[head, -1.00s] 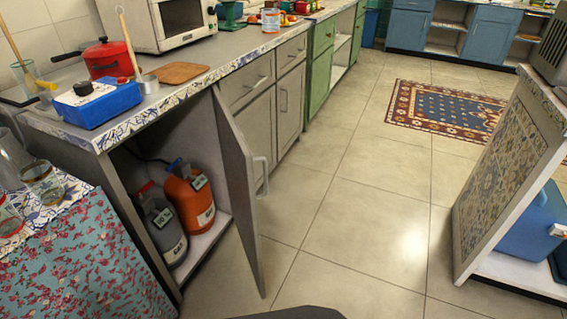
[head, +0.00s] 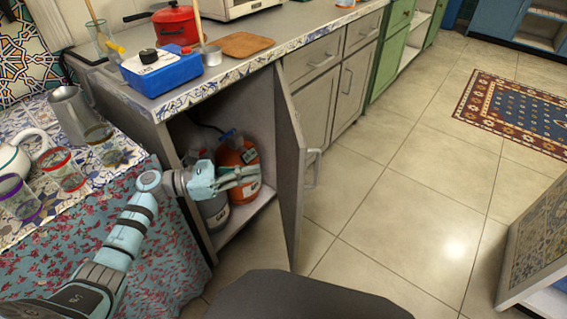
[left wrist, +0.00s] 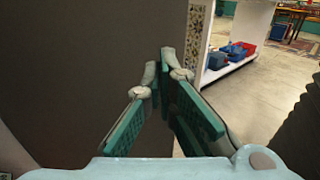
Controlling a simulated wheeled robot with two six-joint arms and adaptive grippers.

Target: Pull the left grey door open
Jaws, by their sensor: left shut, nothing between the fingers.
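The left grey door (head: 289,165) of the counter's end cabinet stands partly open in the head view. Its handle (head: 314,166) is on the outer face, toward the right. My left gripper (head: 257,173) is at the cabinet opening, on the inner side of the door, with its fingers pointing toward the door. The fingers are shut and empty; I cannot tell whether they touch the door. In the left wrist view the shut fingertips (left wrist: 165,55) lie in front of a large dark surface, probably the door's inner face. My right gripper is not in view.
An orange canister (head: 236,158) and a grey canister (head: 214,212) stand inside the cabinet, partly behind my left gripper. A cloth-covered table (head: 150,245) with glasses and a teapot is at the left. The tiled floor (head: 390,190) right of the door is clear.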

